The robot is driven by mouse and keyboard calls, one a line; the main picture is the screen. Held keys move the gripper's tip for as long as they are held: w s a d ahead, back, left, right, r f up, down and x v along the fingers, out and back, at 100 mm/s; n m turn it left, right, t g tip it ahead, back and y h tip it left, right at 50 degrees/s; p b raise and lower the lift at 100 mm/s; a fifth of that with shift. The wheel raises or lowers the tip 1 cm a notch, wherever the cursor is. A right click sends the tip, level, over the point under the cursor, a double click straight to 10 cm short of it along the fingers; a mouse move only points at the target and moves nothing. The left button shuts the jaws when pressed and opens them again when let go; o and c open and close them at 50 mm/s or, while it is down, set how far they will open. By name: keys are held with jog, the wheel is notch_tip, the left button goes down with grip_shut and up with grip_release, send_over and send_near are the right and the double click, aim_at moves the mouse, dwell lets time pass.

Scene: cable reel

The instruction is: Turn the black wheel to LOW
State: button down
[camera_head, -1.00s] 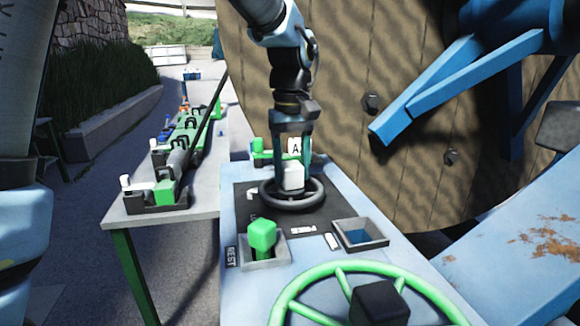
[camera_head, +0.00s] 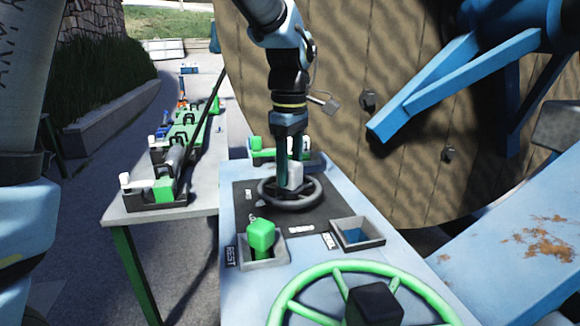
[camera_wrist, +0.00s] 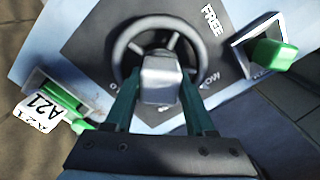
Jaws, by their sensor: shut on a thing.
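The black wheel (camera_head: 312,196) lies flat on a dark plate (camera_head: 245,197) on the light blue console, with a pale grey block-shaped knob (camera_head: 296,176) at its centre. My gripper (camera_head: 288,180) comes down from above with its fingers on the knob's sides, shut on it. In the wrist view my gripper (camera_wrist: 159,95) straddles the knob (camera_wrist: 160,78), with the wheel's rim (camera_wrist: 121,47) around it. White lettering on the plate reads FREE (camera_wrist: 212,21). Upside-down lettering that looks like LOW (camera_wrist: 208,80) sits beside the rim. I cannot make out a pointer on the wheel.
A green-spoked handwheel (camera_head: 345,265) stands at the console's near end. A green-topped handle (camera_head: 261,236) sits in a socket marked REST, beside an empty square socket (camera_head: 358,232). The large wooden reel (camera_head: 345,60) rises close behind. A side table (camera_head: 130,208) holds green parts.

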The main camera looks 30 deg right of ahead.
jog(key=shift+w, duration=0.1)
dwell(0.3)
jog(key=shift+c, duration=1.2)
grip_release()
jog(key=shift+r, duration=0.15)
notch_tip(320, 180, up, 11)
jog(key=shift+f+b, duration=0.2)
jog(key=shift+b, duration=0.85)
